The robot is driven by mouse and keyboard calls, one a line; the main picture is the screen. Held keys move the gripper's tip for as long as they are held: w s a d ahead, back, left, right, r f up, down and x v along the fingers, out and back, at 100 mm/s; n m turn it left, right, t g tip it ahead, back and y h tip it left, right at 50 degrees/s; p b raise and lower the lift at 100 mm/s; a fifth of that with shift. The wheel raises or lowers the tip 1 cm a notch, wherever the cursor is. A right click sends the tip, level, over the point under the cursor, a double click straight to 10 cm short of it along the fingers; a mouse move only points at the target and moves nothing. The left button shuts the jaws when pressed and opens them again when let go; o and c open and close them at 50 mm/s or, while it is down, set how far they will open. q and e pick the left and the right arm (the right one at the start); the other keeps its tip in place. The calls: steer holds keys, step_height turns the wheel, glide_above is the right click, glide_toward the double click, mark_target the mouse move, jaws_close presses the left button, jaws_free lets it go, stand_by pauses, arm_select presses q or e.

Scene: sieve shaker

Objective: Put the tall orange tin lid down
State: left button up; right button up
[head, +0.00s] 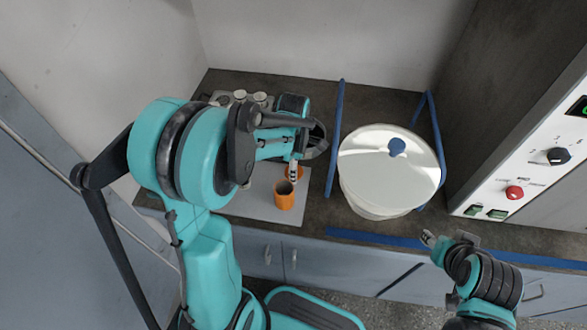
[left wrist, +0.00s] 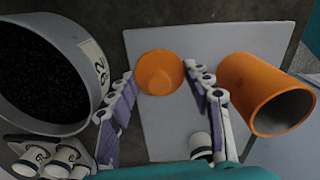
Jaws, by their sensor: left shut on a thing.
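The orange lid (left wrist: 160,72) is round with a raised knob. My left gripper (left wrist: 158,76) has its fingers on both sides of the lid and is shut on it, above the grey board (left wrist: 165,135). In the head view the lid (head: 293,171) shows partly behind the left fingers (head: 293,170). I cannot tell whether its underside touches the board. The tall orange tin (head: 284,198) stands open beside it, nearer the front; it also shows at the right of the left wrist view (left wrist: 262,92). My right gripper (head: 429,238) is near the counter's front edge, its fingers too small to judge.
A large white round vessel (head: 375,190) with a blue knob stands right of the board, between blue strips. The control panel (head: 530,160) is far right.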

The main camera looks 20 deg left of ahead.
arm_select(q)
steer(key=shift+f, duration=0.15)
steer(key=o, duration=0.9)
